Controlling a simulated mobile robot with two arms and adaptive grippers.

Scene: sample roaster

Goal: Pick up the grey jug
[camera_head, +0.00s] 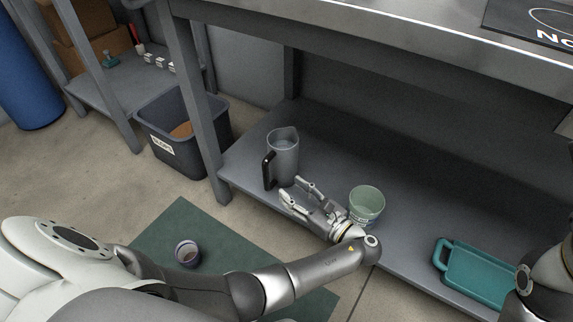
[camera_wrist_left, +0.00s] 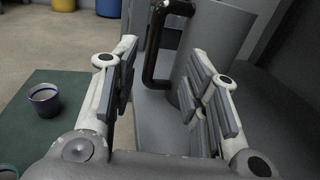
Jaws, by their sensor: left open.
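The grey jug (camera_head: 283,157) stands upright on the lower shelf of the bench, its black handle (camera_head: 268,170) facing left and toward the front. My left gripper (camera_head: 296,192) is open just in front of the jug, its fingers pointing at the lower body. In the left wrist view the jug (camera_wrist_left: 215,42) rises beyond the fingers, with its black handle (camera_wrist_left: 157,45) between and above the open fingertips (camera_wrist_left: 167,75). Nothing is between the fingers' pads that I can see held. My right gripper is not in view; only part of an arm shows at the right edge.
A pale green cup (camera_head: 367,203) stands on the shelf right beside my left wrist. A teal tray (camera_head: 477,272) lies further right. A dark bin (camera_head: 184,135) stands left of the bench leg (camera_head: 201,120). A small cup (camera_head: 187,252) is on the green mat (camera_head: 165,232).

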